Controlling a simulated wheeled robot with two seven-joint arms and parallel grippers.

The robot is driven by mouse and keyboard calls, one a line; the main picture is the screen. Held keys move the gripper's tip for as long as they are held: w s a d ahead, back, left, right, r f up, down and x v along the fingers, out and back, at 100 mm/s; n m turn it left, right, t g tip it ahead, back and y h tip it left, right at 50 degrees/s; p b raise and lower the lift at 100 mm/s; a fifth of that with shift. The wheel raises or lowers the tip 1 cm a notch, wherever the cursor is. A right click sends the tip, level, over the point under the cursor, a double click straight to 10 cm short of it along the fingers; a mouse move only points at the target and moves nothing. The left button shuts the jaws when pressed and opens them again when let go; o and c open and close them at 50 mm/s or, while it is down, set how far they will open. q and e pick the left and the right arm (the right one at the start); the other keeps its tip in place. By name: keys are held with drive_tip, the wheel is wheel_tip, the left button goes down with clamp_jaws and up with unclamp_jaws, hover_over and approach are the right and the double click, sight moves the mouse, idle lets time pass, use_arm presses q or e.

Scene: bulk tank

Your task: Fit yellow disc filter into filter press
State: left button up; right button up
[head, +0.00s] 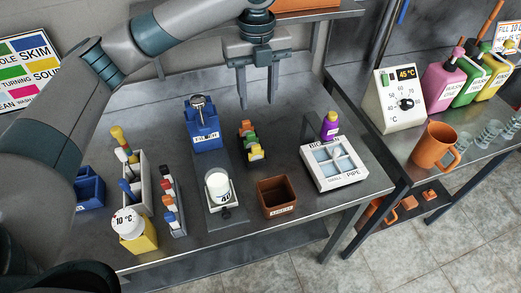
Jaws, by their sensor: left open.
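A small dark rack (241,146) in the middle of the table holds green, orange and yellow pieces in a row. The yellow piece (256,153) at its near end looks like the yellow disc filter, but it is too small to be sure. Left of the rack stands a blue device (204,137) with a metal top and a label I cannot read clearly; it may be the filter press. My left gripper (258,104) hangs fingers down above the table, behind and above the rack. It is open, with nothing between its fingers. My right gripper is not in view.
A white jar (218,186) on a stand, a brown box (277,197) and a white tray (335,177) with a purple bottle (329,126) stand nearby. Racks and a yellow container (137,237) fill the left. A side table holds an orange jug (433,146).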

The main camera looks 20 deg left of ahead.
use_arm(q)
drive_tip(key=p, duration=0.2)
hover_over(257, 147)
wheel_tip(257, 147, down, 5)
wheel_tip(257, 147, down, 6)
drive_tip(key=shift+f+p, duration=0.1)
drive_tip(key=shift+p, duration=0.85)
drive_tip(key=shift+w+f, duration=0.1)
drive_tip(key=shift+f, duration=0.25)
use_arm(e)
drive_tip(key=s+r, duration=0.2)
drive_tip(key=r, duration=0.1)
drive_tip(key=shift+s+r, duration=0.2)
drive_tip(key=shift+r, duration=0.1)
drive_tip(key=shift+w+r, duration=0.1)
